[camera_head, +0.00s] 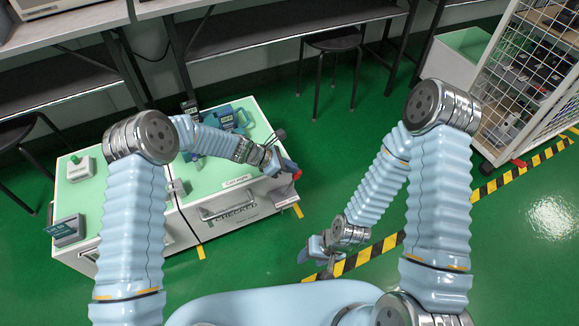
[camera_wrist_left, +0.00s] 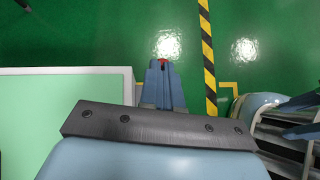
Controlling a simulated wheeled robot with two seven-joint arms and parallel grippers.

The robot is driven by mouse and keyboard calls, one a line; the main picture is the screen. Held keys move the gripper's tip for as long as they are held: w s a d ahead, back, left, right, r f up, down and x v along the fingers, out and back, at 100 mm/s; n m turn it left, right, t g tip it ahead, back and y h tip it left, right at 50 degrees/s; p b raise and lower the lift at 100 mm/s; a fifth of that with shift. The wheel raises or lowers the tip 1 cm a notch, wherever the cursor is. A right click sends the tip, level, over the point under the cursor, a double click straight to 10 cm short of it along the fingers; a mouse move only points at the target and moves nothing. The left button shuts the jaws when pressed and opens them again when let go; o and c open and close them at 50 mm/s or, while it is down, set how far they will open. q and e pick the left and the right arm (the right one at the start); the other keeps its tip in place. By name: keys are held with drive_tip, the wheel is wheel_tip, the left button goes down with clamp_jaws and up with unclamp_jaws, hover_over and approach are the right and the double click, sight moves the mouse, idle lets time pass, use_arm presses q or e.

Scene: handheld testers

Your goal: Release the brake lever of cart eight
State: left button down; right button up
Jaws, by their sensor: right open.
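Cart eight (camera_head: 238,210) is a white cart with a green top, at left centre in the head view, with a "Cart eight" label (camera_head: 237,181) on its front edge. A small red part (camera_head: 297,175), perhaps the brake lever's end, shows at its right front corner. My left gripper (camera_head: 288,167) is at that corner, its fingertips at the red part, which also shows at the fingertips in the left wrist view (camera_wrist_left: 165,62). Whether the fingers grip it is unclear. My right gripper (camera_head: 316,249) is open and empty, low over the floor.
A neighbouring cart on the left carries testers (camera_head: 66,229). Handheld testers (camera_head: 228,117) stand on cart eight's top. A mesh-sided cart (camera_head: 535,75) with a red lever (camera_head: 519,163) stands at right. Black-yellow tape (camera_head: 490,187) crosses the open green floor. A stool (camera_head: 334,42) stands behind.

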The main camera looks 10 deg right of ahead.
use_arm(q)
drive_tip(key=shift+d+r, duration=0.15)
drive_tip(key=shift+d, duration=0.05)
drive_tip(key=a+r+p, duration=0.3)
drive_tip(key=r+p, duration=0.1)
drive_tip(key=r, duration=0.5)
drive_tip(key=shift+a, duration=0.35)
drive_tip(key=shift+r, duration=0.1)
drive_tip(key=s+a+f+m+g+y, duration=0.1)
drive_tip(key=s+a+f+m+y, duration=0.1)
drive_tip(key=s+a+f+m, duration=0.4)
drive_tip(key=s+a+f+m+y, duration=0.25)
drive_tip(key=s+a+f, duration=0.3)
drive_tip(key=s, duration=0.35)
drive_tip(key=s+a+m, duration=0.3)
drive_tip(key=s+m, duration=0.6)
drive_tip(key=s, duration=0.3)
drive_tip(key=shift+s+f+m, duration=0.15)
drive_tip(key=shift+s+m, duration=0.05)
drive_tip(key=shift+m, duration=0.15)
